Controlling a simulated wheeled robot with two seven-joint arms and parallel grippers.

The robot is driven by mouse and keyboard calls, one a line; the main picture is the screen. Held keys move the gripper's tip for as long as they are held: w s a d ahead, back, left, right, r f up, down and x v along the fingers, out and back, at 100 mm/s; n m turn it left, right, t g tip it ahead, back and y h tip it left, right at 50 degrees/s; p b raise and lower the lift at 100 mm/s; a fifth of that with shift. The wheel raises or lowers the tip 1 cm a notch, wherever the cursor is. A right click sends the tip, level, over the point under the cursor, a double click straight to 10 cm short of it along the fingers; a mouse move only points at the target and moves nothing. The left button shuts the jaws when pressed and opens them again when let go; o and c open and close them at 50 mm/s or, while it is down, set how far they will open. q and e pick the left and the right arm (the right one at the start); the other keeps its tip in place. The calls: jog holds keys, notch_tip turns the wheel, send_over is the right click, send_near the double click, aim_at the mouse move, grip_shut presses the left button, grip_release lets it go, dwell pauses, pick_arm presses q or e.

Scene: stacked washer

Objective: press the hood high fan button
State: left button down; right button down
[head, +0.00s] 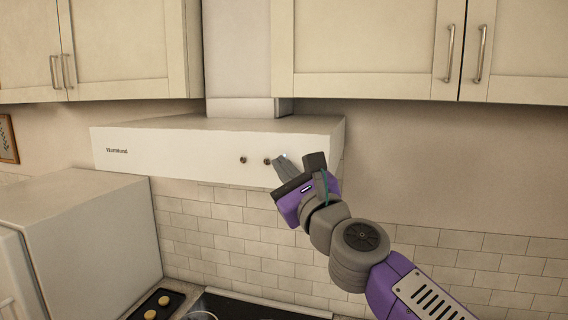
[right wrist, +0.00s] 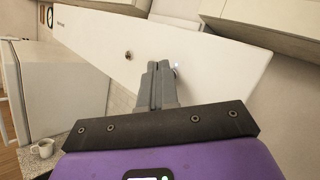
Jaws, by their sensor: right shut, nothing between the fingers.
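The white range hood (head: 180,153) spans the middle of the head view, with its front panel facing me. Two small dark round buttons, a left one (head: 243,160) and a right one (head: 267,161), show on the panel. My right gripper (head: 281,163) is shut and empty, its fingertips at the panel just right of these buttons. In the right wrist view, the shut fingers (right wrist: 158,66) point at the hood front (right wrist: 215,62). One button (right wrist: 128,55) is left of them, and a small bluish-white spot (right wrist: 177,67) is just right. Contact cannot be told. Button labels are not readable. My left gripper is not in view.
Cream cupboards (head: 375,45) hang above and beside the hood. A white fridge-like appliance (head: 85,240) stands at lower left. A dark cooktop (head: 245,306) lies below the hood. A mug (right wrist: 43,149) shows at lower left in the wrist view. The tiled wall right of the hood is clear.

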jog(key=shift+w, duration=0.15)
dwell(0.5)
jog(key=shift+s, duration=0.2)
jog(key=shift+s+a, duration=0.1)
jog(key=shift+s, duration=0.35)
jog(key=s+a, duration=0.2)
jog(key=s, duration=0.3)
jog(key=shift+s, duration=0.35)
